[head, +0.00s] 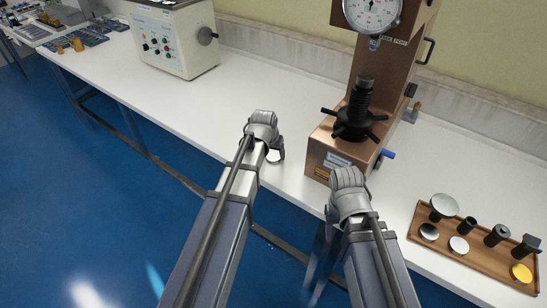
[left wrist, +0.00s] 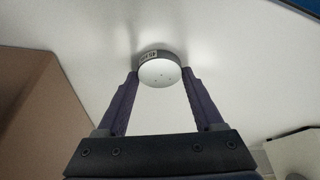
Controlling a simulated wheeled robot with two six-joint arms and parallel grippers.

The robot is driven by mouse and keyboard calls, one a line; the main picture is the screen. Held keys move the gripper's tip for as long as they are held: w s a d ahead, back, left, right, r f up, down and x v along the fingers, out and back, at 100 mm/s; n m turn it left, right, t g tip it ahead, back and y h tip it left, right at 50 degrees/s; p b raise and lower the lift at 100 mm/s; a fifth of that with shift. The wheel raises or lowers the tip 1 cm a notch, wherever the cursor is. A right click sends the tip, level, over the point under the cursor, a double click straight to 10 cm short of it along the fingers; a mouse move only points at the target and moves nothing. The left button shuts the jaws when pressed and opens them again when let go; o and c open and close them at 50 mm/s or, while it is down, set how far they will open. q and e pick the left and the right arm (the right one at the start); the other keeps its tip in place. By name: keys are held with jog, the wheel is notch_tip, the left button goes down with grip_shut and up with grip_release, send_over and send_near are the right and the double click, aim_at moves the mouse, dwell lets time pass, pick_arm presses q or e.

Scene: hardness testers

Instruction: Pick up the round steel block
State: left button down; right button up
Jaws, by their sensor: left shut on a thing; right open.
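The round steel block (left wrist: 158,71) shows in the left wrist view, a short silver disc with a label on its side and small marks on its face. It sits between the two fingertips of my left gripper (left wrist: 160,76), which is shut on it at its sides. The white bench top lies behind it; whether it touches the bench I cannot tell.
The brown hardness tester (head: 327,160) with a dial stands right of my left gripper. A wooden tray (head: 480,262) with discs and dark fittings lies at the right. A cream control box (head: 180,45) stands at the back left. The bench between box and tester is clear.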

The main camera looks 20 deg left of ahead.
aim_at(273, 157)
pick_arm(q)
jog(key=shift+r, duration=0.15)
pick_arm(e)
jog(key=shift+r, duration=0.1)
pick_arm(q)
notch_tip(273, 157, up, 10)
jog(key=p, duration=1)
pick_arm(e)
notch_tip(273, 157, up, 10)
jog(key=shift+c, duration=0.2)
jog(key=shift+c, duration=0.2)
